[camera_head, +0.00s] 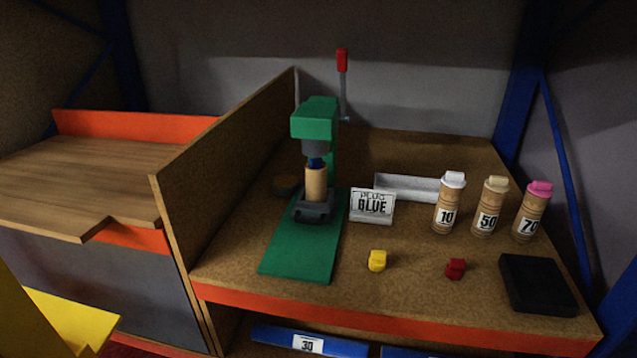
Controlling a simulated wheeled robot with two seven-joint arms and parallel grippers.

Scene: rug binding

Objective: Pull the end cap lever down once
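A green press (316,120) stands on a long green base plate (300,252) on the wooden workbench. Its lever has a red handle (342,61) on a thin grey rod and points up behind the press. A wooden tube (316,184) stands upright in a dark holder (314,213) under the press head. A blue plug (316,162) shows at the tube's top, just below the grey head; I cannot tell whether they touch. Neither of my grippers is in view.
A sign reading "PLUG BLUE" (372,205) stands right of the press, before a light tray (408,187). A wooden divider (228,165) rises on the left.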

